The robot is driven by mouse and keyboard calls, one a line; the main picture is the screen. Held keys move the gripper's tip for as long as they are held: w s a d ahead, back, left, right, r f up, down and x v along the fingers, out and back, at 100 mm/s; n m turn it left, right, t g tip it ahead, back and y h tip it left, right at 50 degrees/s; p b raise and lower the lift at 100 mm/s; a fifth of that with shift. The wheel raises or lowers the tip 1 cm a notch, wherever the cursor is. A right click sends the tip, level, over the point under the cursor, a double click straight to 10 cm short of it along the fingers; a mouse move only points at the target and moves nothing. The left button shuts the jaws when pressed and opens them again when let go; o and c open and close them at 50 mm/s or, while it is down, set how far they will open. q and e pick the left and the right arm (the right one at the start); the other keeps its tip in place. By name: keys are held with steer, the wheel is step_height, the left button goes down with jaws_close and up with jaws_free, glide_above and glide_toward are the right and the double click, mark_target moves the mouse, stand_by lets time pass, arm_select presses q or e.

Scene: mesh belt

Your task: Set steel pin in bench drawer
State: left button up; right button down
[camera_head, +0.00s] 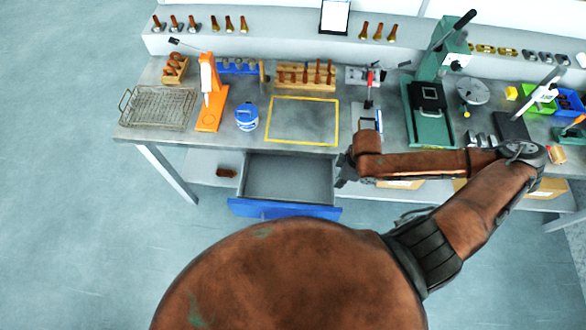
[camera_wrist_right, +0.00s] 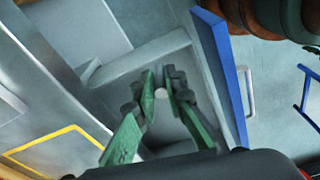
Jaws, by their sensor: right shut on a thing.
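The bench drawer (camera_head: 287,180) stands pulled out under the workbench. Its grey inside looks empty, and its blue front (camera_head: 283,211) faces my body. My right gripper (camera_head: 344,172) is at the drawer's right edge in the head view. In the right wrist view its green fingers (camera_wrist_right: 161,88) are shut on the steel pin (camera_wrist_right: 160,93), which shows as a small pale round end. The drawer (camera_wrist_right: 178,127) lies behind the fingers there, with its blue front to the right. Most of the pin is hidden between the fingers. My left gripper is out of view.
The bench top carries a wire basket (camera_head: 157,107), an orange stand (camera_head: 209,95), a blue-and-white tub (camera_head: 246,117), a wooden rack (camera_head: 305,76) and a green press (camera_head: 428,115). A yellow-outlined area (camera_head: 303,120) above the drawer is clear. A brown piece (camera_head: 226,172) lies left of the drawer.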

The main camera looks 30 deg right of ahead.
steer(key=w+a+f, duration=0.2)
steer(key=w+f, duration=0.1)
steer(key=w+a+f, duration=0.2)
steer(key=w+a, duration=0.1)
steer(key=w+a+f+b, duration=0.1)
steer(key=w+a+f, duration=0.1)
steer(key=w+f, duration=0.1)
steer(key=shift+w+a+f, duration=0.25)
steer(key=shift+w+f, duration=0.1)
steer(key=shift+w, duration=0.25)
steer(key=shift+w+a+f, duration=0.15)
steer(key=shift+w+f, duration=0.05)
steer(key=shift+f, duration=0.1)
steer(key=f, duration=0.3)
steer(key=shift+w+a+f, duration=0.1)
steer(key=shift+w+a, duration=0.1)
steer(key=shift+f, duration=0.25)
steer(key=shift+f, duration=0.15)
steer(key=c, duration=2)
jaws_free()
